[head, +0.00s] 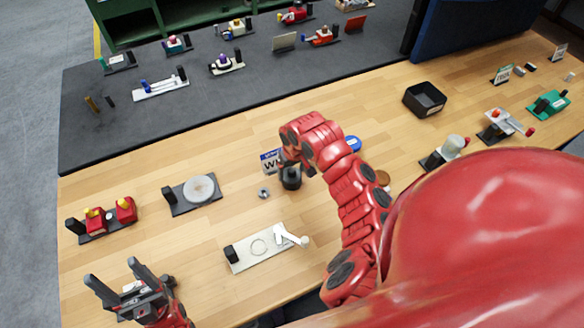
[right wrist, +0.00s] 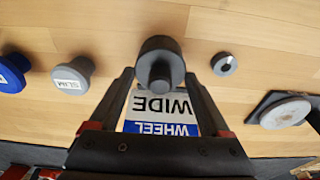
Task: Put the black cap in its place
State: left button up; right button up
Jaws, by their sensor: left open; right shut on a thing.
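A black cap (head: 291,179) with a round, wider base is on the wooden bench beside a white and blue sign reading WHEEL WIDE (right wrist: 160,115). My right gripper (head: 296,166) is shut on it. In the right wrist view the cap (right wrist: 160,65) sits between the fingertips. Whether its base touches the bench is unclear. My left gripper (head: 112,270) is open and empty at the bench's front left. A white plate (head: 258,247) with a drawn ring, a black block and a white lever lies in front of the cap.
A small metal ring (head: 264,193) lies just left of the cap. A grey disc on a dark base (head: 198,189) stands further left, beside a red fixture (head: 108,217). In the wrist view a grey SLIM knob (right wrist: 73,75) and blue knob (right wrist: 12,72) stand left. A black bin (head: 425,98) is back right.

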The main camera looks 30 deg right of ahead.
aim_at(292, 170)
jog(key=shift+w+f, duration=0.1)
jog(key=o, duration=1.5)
jog(key=shift+c, duration=0.2)
jog(key=shift+r, duration=0.55)
jog(key=r, duration=0.1)
jog(key=r+b, duration=0.1)
jog(key=r, duration=0.1)
jog(key=r+b, duration=0.1)
jog(key=shift+s+r, duration=0.25)
jog(key=shift+s, duration=0.1)
notch_tip(292, 170, up, 6)
jog(key=s, duration=0.1)
jog(key=shift+r+p, duration=0.25)
jog(key=shift+p, duration=0.15)
jog(key=shift+s+a, duration=0.1)
jog(key=shift+s, duration=0.05)
